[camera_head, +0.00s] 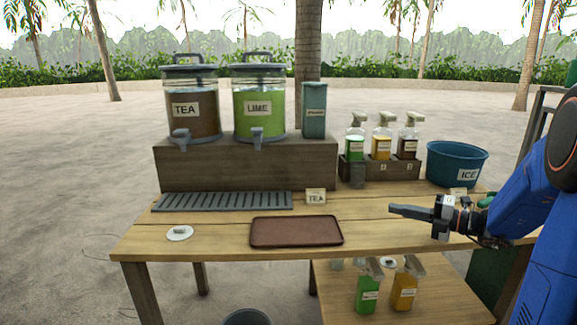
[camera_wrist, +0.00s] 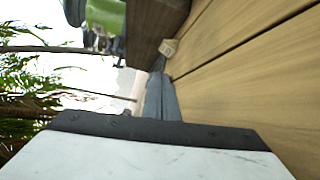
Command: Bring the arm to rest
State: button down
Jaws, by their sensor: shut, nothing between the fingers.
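My gripper (camera_head: 398,209) is in the head view at the right, above the right part of the wooden table (camera_head: 215,240). Its fingers point left toward the brown tray and are shut with nothing between them. My blue arm reaches in from the right edge. In the wrist view the grey fingers (camera_wrist: 161,98) show ahead of the camera, with the table boards (camera_wrist: 245,60) on the right side of the picture.
A brown tray (camera_head: 296,231) lies left of my gripper. TEA (camera_head: 192,105) and LIME (camera_head: 259,103) dispensers stand on a raised wooden block. Pump bottles in a rack (camera_head: 408,167) and a blue ICE tub (camera_head: 457,163) stand behind my gripper. A lower shelf (camera_head: 440,290) holds bottles.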

jog(key=s+a+f+n+g+h, duration=0.2)
jog(key=s+a+n+g+h, duration=0.15)
jog(key=s+a+n, duration=0.55)
jog(key=s+a+f+n+g+h, duration=0.2)
jog(key=s+a+n+g, duration=0.35)
jog(key=s+n, duration=0.6)
jog(key=s+d+n+t+h, duration=0.1)
jog(key=s+d+n+h, duration=0.2)
jog(key=s+n, duration=0.4)
jog(key=s+d+f+n+t+h, duration=0.1)
jog(key=s+n+h, duration=0.4)
jog(key=n, duration=0.9)
jog(key=shift+s+d+t, duration=0.7)
jog(key=shift+s+d, duration=0.25)
jog(key=shift+d, duration=0.2)
